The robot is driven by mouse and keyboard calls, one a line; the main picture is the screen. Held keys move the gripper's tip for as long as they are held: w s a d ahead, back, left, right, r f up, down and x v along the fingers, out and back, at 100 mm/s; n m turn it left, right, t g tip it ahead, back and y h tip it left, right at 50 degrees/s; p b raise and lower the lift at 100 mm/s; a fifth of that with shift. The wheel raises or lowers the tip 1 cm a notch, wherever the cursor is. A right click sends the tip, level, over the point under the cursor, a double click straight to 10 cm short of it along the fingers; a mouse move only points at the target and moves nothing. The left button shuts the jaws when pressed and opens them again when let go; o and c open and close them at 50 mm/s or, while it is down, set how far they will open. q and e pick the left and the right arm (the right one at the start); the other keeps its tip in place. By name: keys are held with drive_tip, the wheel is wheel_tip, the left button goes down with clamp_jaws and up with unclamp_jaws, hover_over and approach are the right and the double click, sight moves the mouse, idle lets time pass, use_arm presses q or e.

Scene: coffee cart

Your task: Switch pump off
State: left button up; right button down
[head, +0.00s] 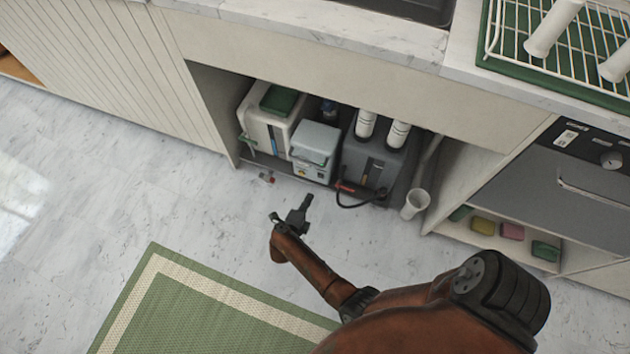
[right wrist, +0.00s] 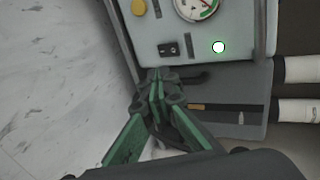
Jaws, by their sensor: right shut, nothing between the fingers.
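The pump (head: 316,142), a light grey box, stands in the open bay under the counter. In the right wrist view its front panel (right wrist: 205,68) shows a small black switch (right wrist: 168,49), a round gauge (right wrist: 196,8), a yellow knob (right wrist: 139,8) and a lit green-white lamp (right wrist: 218,47). I cannot tell the switch's position. My right gripper (head: 306,201) is in front of the bay above the floor. In the right wrist view its green-padded fingers (right wrist: 155,78) are shut and empty, their tips just below the switch in the picture. I cannot tell whether they touch the panel. My left gripper is not in view.
A white tank with a green lid (head: 264,122) stands left of the pump. A dark grey unit (head: 376,163) with two white cylinders stands right, with a black hose (head: 358,204) in front. A white cup (head: 415,204) is beside it. The floor in front is mostly clear.

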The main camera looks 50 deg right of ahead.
sight(320, 176)
drive_tip(key=b+x, duration=0.1)
drive_tip(key=x, duration=0.1)
drive_tip(key=b+x, duration=0.1)
drive_tip(key=x, duration=0.2)
drive_tip(key=r+b+x, duration=0.1)
drive_tip(key=x, duration=0.2)
drive_tip(key=shift+w+d+f, duration=0.1)
drive_tip(key=shift+d+f, duration=0.05)
drive_tip(key=shift+d, duration=0.25)
drive_tip(key=shift+w+d+r+b, duration=0.25)
drive_tip(key=shift+w+d+b, duration=0.15)
drive_tip(key=shift+d, duration=0.25)
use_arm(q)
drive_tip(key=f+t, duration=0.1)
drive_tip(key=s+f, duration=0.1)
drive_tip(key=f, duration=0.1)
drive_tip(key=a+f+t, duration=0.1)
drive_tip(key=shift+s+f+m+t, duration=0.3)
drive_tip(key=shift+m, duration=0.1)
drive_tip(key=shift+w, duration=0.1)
use_arm(e)
drive_tip(key=shift+r, duration=0.15)
